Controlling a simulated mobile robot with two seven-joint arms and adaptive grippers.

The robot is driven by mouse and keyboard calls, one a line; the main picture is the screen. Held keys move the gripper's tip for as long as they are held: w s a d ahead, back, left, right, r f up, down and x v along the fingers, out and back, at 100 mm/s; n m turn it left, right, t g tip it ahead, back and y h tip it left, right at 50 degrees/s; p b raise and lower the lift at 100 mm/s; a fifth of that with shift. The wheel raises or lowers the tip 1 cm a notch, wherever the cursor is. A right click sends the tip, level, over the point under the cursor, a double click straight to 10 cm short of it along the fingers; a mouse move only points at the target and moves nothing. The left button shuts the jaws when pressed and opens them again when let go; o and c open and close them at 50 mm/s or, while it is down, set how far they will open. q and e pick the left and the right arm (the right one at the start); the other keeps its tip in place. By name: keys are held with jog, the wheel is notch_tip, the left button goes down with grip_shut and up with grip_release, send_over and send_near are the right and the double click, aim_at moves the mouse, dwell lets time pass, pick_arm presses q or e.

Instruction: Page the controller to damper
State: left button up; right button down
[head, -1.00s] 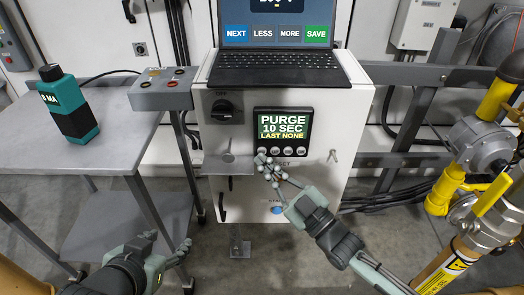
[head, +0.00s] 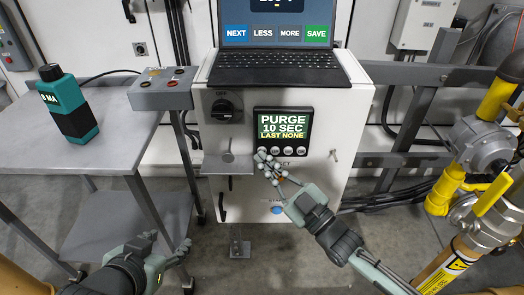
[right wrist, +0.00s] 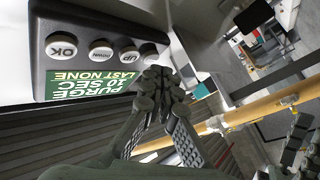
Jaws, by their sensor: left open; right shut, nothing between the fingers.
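The controller (head: 284,126) is a black panel on the white cabinet. Its green screen reads PURGE, 10 SEC, LAST NONE in the head view. A row of round buttons runs below the screen. In the right wrist view the controller (right wrist: 80,50) is upside down, with OK, DOWN and UP buttons legible and another partly hidden by my fingertips. My right gripper (head: 265,163) is shut and empty, its tips at the leftmost button in the head view; I cannot tell whether they touch it. The right gripper (right wrist: 158,82) also shows in the wrist view. My left gripper (head: 165,246) is open and empty, low at the left.
A laptop (head: 280,60) stands on the cabinet (head: 350,120). A black rotary knob (head: 226,110) and a small grey shelf (head: 228,164) are left of and below the controller. A teal bottle (head: 68,103) stands on a grey cart (head: 105,150). Yellow pipes and valves (head: 480,145) stand at right.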

jog(key=shift+w, duration=0.55)
dwell(0.5)
jog(key=shift+s, duration=0.1)
jog(key=shift+s+p, duration=0.35)
jog(key=shift+s, duration=0.4)
jog(key=s+p, duration=0.2)
jog(key=s, duration=0.3)
dwell(0.4)
dwell(0.7)
